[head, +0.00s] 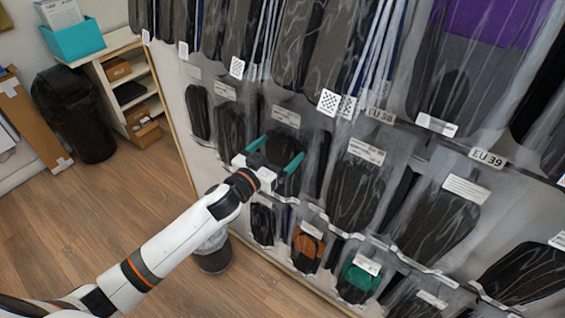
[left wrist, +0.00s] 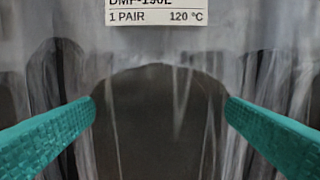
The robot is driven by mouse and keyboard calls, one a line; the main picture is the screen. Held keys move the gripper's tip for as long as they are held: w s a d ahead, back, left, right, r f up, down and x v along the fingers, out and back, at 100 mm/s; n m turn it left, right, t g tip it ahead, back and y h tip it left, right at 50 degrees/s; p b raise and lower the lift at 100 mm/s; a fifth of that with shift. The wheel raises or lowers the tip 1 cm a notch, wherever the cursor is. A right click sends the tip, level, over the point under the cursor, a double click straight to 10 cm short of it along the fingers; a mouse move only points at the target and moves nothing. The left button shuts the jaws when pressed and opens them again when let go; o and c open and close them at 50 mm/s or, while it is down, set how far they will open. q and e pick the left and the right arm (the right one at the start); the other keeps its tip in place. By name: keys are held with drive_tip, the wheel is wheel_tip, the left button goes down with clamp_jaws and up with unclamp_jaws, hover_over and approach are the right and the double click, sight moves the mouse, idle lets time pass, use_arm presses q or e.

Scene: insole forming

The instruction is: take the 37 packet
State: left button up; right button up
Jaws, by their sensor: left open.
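A clear packet with a dark insole (head: 285,134) hangs on the rack in front of my left gripper (head: 284,149). In the left wrist view the packet (left wrist: 160,130) fills the middle, under a white label (left wrist: 155,12) reading "1 PAIR 120 °C"; its top line is cut off. My left gripper (left wrist: 161,104) is open, with one teal finger at each side of the dark insole. I cannot tell whether the fingers touch the plastic. I can read no 37 tag; the readable rail tags are EU 38 (head: 380,115) and EU 39 (head: 487,158). My right gripper is not in view.
Neighbouring packets hang close on both sides, such as one (head: 230,125) to the left and one (head: 357,190) to the right. Smaller packets with orange (head: 307,250) and green (head: 358,282) insoles hang below. A black bin (head: 75,115) and shelf stand left; open floor lies between.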

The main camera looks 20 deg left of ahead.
use_arm(q)
drive_tip(key=shift+c, duration=0.4)
drive_tip(key=c, duration=1.2)
drive_tip(key=shift+c, duration=0.5)
drive_tip(key=shift+r, duration=0.1)
